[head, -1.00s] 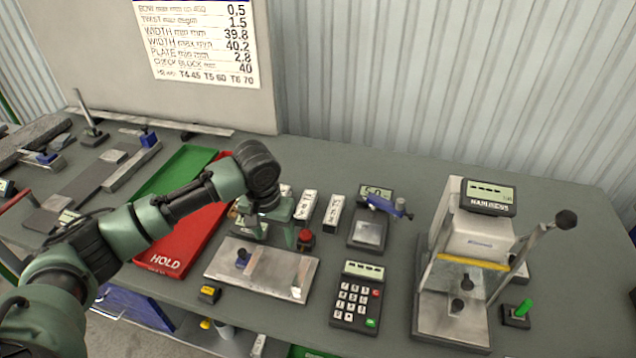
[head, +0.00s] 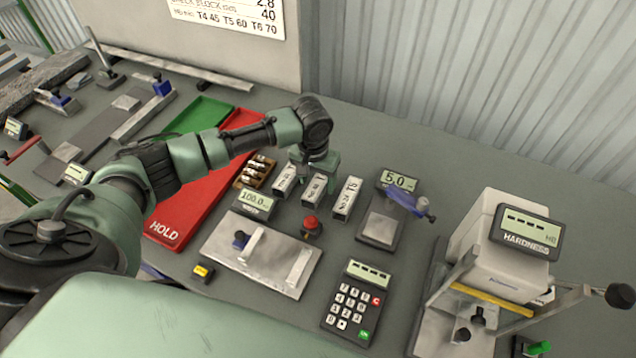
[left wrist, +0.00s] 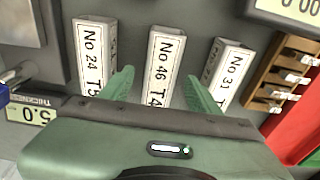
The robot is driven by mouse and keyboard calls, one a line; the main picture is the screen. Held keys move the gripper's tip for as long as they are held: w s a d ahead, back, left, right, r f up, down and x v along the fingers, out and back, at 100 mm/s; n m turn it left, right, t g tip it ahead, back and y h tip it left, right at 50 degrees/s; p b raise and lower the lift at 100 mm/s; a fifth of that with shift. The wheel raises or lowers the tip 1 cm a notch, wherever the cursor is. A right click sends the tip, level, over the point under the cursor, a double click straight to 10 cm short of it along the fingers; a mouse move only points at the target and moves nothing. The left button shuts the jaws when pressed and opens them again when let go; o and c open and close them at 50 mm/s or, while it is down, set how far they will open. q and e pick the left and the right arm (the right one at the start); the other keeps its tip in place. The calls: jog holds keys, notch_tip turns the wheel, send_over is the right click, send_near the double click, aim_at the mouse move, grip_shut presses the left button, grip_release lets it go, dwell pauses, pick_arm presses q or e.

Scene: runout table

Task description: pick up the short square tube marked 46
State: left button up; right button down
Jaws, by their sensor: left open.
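Three short pale square tubes lie side by side on the bench. The tube marked 46 (left wrist: 162,68) is the middle one in the left wrist view and also the middle one in the head view (head: 315,190). The tube marked 24 (left wrist: 95,55) lies on one side of it and the tube marked 31 (left wrist: 228,68) on the other. My left gripper (left wrist: 160,92) is open and empty, its green fingers on either side of the 46 tube in the picture. I cannot tell how high they are above it. The near end of the tube is hidden by the gripper body.
A brown rack (head: 255,172) stands beside the tubes, near the red HOLD tray (head: 190,205). A thickness gauge (head: 380,222) stands right of them. A red button (head: 311,226), a metal plate (head: 220,235) and a keypad (head: 352,300) are in front. The hardness tester (head: 510,235) is at right.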

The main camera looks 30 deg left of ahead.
pick_arm(q)
jog(key=shift+w+f, duration=0.2)
jog(key=shift+f, duration=0.9)
grip_shut()
jog(key=shift+r, duration=0.1)
